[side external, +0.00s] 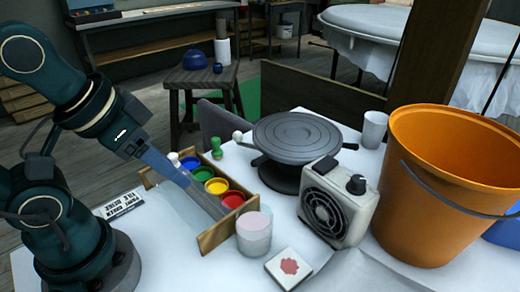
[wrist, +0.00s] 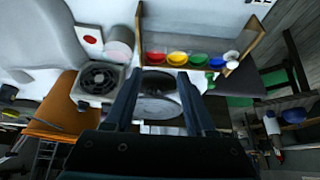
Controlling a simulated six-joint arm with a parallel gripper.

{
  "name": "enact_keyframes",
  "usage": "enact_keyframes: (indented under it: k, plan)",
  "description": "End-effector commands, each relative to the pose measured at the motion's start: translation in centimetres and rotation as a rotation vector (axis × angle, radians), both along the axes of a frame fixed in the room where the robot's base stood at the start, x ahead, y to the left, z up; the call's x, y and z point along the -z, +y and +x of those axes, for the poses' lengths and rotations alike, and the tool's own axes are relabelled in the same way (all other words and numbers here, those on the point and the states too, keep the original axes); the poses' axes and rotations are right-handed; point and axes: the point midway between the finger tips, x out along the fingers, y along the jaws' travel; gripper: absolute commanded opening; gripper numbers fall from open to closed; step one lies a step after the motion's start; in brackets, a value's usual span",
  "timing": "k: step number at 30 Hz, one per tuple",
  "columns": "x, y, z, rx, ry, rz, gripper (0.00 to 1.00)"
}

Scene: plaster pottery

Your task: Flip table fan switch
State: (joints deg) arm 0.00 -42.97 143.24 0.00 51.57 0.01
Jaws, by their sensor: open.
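The table fan (side external: 325,208) is a small cream box with a dark round grille, standing on the white table. A black knob (side external: 356,184) sits on its top; whether this knob is the switch I cannot tell. The fan also shows in the wrist view (wrist: 98,78), upside down and left of the fingers. My gripper (side external: 222,212) reaches in from the left, its long blue-grey fingers beside the paint rack and apart from the fan. In the wrist view its two fingers (wrist: 158,75) are spread with nothing held between them.
A wooden rack of paint pots (side external: 215,187) and a pinkish cup (side external: 254,232) lie between my arm and the fan. A dark turntable (side external: 297,135) stands behind the fan. A large orange bucket (side external: 435,190) is at right. A red-marked tile (side external: 289,268) lies in front.

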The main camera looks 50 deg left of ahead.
Motion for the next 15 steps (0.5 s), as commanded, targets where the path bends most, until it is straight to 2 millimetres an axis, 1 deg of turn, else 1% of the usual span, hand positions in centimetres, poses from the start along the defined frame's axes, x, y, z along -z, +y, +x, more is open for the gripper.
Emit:
enact_keyframes:
  k: [1,2,3,4,6,8,11,12,14,15]
  plan:
    - [0.0,0.0,0.0,0.003,0.000,0.001,0.33]
    - [0.0,0.0,0.0,0.008,-0.001,0.004,0.21]
    - [0.0,0.0,0.1,0.019,-0.004,0.010,0.06]
    - [-0.1,0.0,0.2,0.033,-0.013,0.017,0.00]
    - [-0.8,-0.4,1.1,0.080,-0.060,0.022,0.00]
    - [-2.0,-1.3,2.5,0.129,-0.137,0.008,0.00]
    - [-5.3,-3.0,5.3,0.200,-0.308,-0.033,0.00]
    - [-6.8,-3.8,6.4,0.226,-0.377,-0.051,0.00]
    - [-9.1,-4.7,7.9,0.254,-0.477,-0.074,0.00]
    - [-10.6,-5.1,8.7,0.266,-0.539,-0.087,0.00]
